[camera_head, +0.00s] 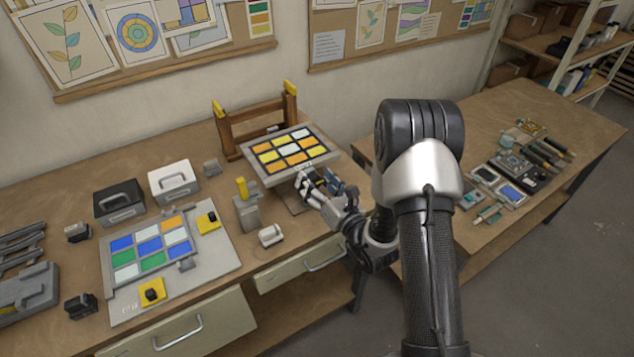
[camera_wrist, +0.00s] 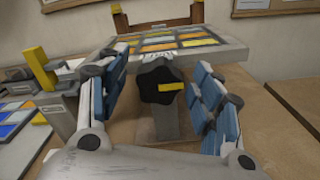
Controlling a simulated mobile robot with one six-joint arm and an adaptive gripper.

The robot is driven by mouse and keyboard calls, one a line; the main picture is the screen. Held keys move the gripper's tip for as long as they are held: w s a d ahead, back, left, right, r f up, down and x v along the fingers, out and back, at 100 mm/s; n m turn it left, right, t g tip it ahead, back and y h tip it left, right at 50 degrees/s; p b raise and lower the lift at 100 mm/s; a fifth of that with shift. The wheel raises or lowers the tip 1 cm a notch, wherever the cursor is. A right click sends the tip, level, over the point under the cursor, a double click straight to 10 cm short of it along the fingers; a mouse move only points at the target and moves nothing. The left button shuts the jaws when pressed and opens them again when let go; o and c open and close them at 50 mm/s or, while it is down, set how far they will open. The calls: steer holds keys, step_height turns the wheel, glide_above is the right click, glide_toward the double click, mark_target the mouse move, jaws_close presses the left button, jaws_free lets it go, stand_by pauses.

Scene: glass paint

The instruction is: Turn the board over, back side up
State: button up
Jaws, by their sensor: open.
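The board (camera_head: 252,170) is a grey-framed panel of yellow, orange and white panes, its pane side up. It sits before a wooden frame with yellow-capped posts (camera_head: 226,132). In the wrist view the board (camera_wrist: 226,53) is close ahead, seen nearly edge-on. A black lobed knob (camera_wrist: 160,84) with a yellow mark is at the middle of its near edge. My gripper (camera_head: 308,183) is at the board's near edge. In the wrist view my gripper (camera_wrist: 160,62) is open, with blue-padded fingers on either side of the knob, apparently apart from it.
Left on the bench, a grey plate (camera_head: 215,262) carries a blue, green, white and orange pane panel and yellow clamps. A grey block with a yellow top (camera_head: 247,210) stands close left of my gripper. Another table (camera_head: 500,110) with tools is at right.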

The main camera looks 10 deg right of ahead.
jaws_close()
stand_by(0.7)
